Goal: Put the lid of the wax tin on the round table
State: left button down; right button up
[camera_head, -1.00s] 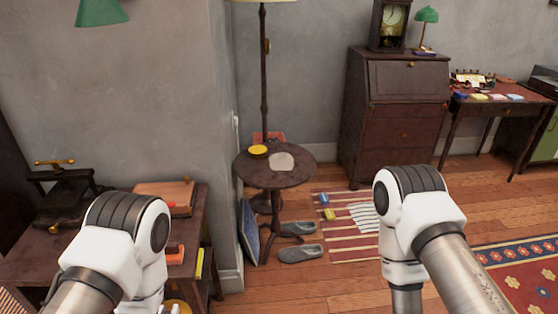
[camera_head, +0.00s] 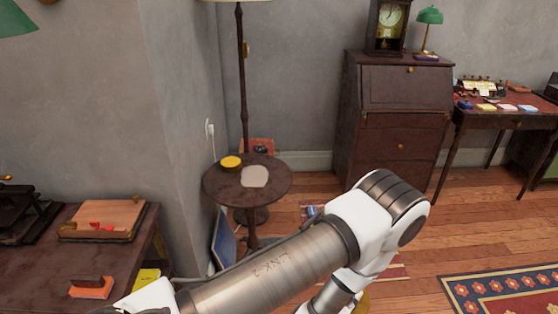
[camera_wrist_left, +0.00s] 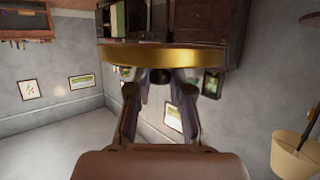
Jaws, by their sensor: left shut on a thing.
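In the left wrist view my left gripper (camera_wrist_left: 160,76) is shut on a round, gold-rimmed lid (camera_wrist_left: 160,57), seen edge-on across its fingertips. In the head view a bit of yellow (camera_head: 363,300), likely this lid, shows at the bottom edge beside my left arm; the left gripper itself is hidden there. The round table (camera_head: 272,194) is dark wood and stands left of the middle. On its left part is a round yellow tin (camera_head: 231,162); I cannot tell if this is the wax tin. My right gripper is in neither view.
A pale flat patch (camera_head: 254,177) lies on the round table, and its front and right are bare. A lamp pole (camera_head: 243,90) stands behind it. A dark side table (camera_head: 85,250) with a wooden box is at left. A bureau (camera_head: 395,130) and a desk stand right.

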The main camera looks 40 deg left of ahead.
aim_at(231, 189)
jog(key=i+u, duration=0.1)
jog(key=i, duration=0.4)
jog(key=i+u, duration=0.1)
jog(key=i, duration=0.4)
jog(key=i+l+u, duration=0.1)
jog(key=i, duration=0.4)
jog(key=i+l+u, duration=0.1)
jog(key=i, duration=0.4)
jog(key=i+l+u, duration=0.1)
jog(key=i, duration=0.4)
jog(key=i+l+u, duration=0.1)
jog(key=i+l, duration=0.15)
jog(key=i, duration=0.25)
jog(key=i+j+u, duration=0.15)
jog(key=u, duration=0.3)
jog(key=i+u, duration=0.3)
jog(key=u, duration=0.2)
jog(key=i+u, duration=0.25)
jog(key=u, duration=0.2)
jog(key=i+l+u, duration=0.15)
jog(key=u, duration=0.3)
jog(key=i+l+u, duration=0.2)
jog(key=u, duration=0.3)
jog(key=i+l+u, duration=0.25)
jog(key=u, duration=0.3)
